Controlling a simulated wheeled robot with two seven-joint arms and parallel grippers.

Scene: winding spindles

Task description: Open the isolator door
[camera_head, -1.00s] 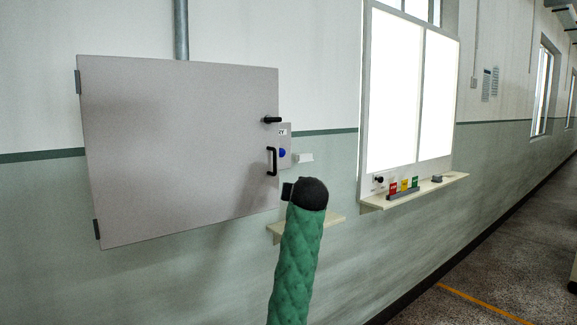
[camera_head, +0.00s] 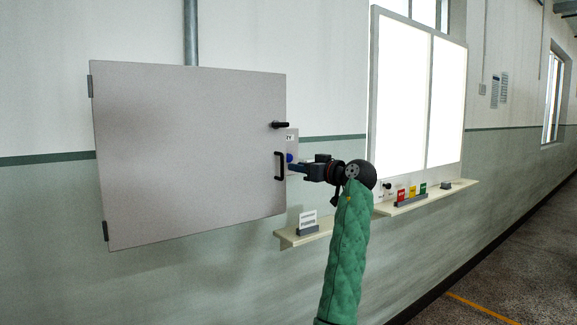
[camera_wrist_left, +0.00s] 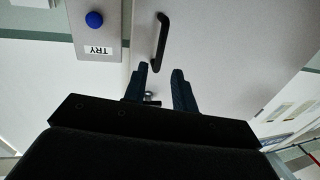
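The isolator door (camera_head: 190,150) is a large flat grey panel on the wall, hinged on its left side, and it looks shut. A black bar handle (camera_head: 279,166) is near its right edge, with a black knob lever (camera_head: 281,125) above it. My left gripper (camera_head: 294,169) points left, just right of the bar handle. In the left wrist view, the handle (camera_wrist_left: 162,42) lies ahead of the fingers, roughly in line with the gap between them. The left gripper (camera_wrist_left: 158,75) is open and empty. My right gripper is not in view.
A small grey box with a blue button (camera_wrist_left: 94,19) and a TRY label (camera_wrist_left: 99,50) is beside the door. A cream shelf (camera_head: 292,241) with a card holder is below. Another shelf (camera_head: 452,190) holds coloured tags to the right.

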